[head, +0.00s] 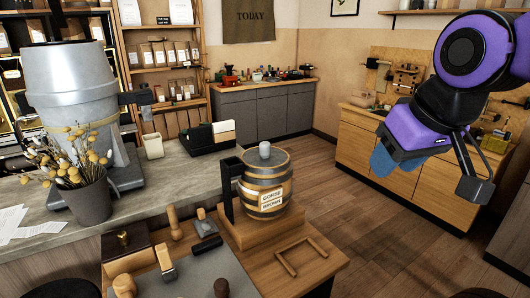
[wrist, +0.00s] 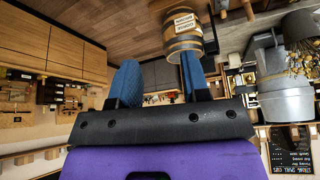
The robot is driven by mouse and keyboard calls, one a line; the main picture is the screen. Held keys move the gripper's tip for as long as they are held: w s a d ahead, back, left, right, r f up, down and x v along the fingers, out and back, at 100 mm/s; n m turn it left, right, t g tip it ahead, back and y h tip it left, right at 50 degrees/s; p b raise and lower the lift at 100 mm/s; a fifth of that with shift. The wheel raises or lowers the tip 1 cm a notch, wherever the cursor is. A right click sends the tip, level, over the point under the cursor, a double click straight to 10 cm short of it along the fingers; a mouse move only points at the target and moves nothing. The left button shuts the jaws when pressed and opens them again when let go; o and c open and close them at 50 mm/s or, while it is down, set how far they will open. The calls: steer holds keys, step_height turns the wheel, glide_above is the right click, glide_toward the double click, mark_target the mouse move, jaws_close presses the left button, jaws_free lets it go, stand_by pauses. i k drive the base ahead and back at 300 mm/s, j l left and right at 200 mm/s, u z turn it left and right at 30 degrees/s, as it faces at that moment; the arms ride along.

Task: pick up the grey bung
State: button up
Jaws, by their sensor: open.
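The grey bung (head: 265,149) stands upright on top of a small wooden barrel (head: 264,190) with dark hoops and a paper label. My gripper (head: 384,162) is at the upper right of the head view, higher than the barrel and well apart from it. In the wrist view my gripper (wrist: 160,75) is open, its two blue fingers spread with nothing between them. That view is upside down and shows the barrel (wrist: 181,28) beyond the fingers. I cannot make out the bung there; a finger covers part of the barrel's top.
The barrel sits on a wooden stand (head: 250,232) beside a counter (head: 190,176). Wooden-handled tools (head: 174,222) lie left of it, and a wooden frame (head: 301,257) lies to its right. A plant pot (head: 91,202) and large grey grinder (head: 75,85) stand further left. Air between gripper and barrel looks clear.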

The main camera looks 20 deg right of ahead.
mark_target(265, 147)
steer(key=i+l+u, duration=0.35)
steer(key=i+l, duration=0.15)
steer(key=l, duration=0.25)
steer(key=i+l+u, duration=0.15)
steer(key=l, duration=0.25)
